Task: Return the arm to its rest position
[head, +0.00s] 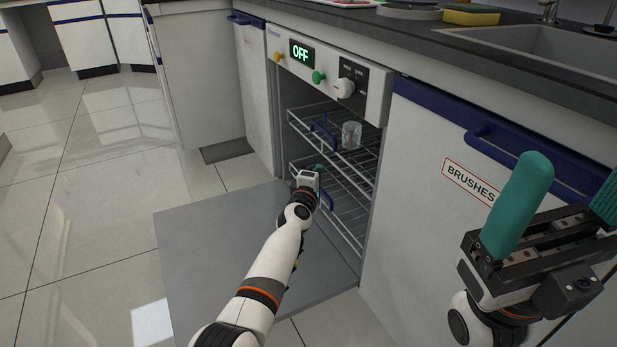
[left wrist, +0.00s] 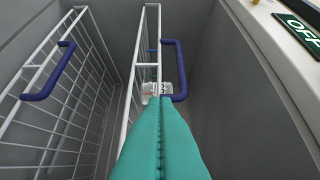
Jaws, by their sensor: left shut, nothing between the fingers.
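My left arm reaches down to the open dishwasher in the head view. Its gripper (head: 318,170) is near the front of the racks, below the glass, partly hidden by its own wrist. In the left wrist view the teal fingers (left wrist: 159,112) are pressed together with nothing between them. A clear glass (head: 350,135) stands in the upper rack (head: 300,116); it also shows just beyond the fingertips in the left wrist view (left wrist: 155,88). My right gripper (head: 562,205) is at the lower right of the head view, its teal fingers wide apart and empty.
The dishwasher door (head: 215,245) lies folded down over the tiled floor. The lower rack (head: 345,215) and blue rack handles (left wrist: 180,70) are close to my left gripper. The panel reads OFF (head: 300,53). Floor at left is clear.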

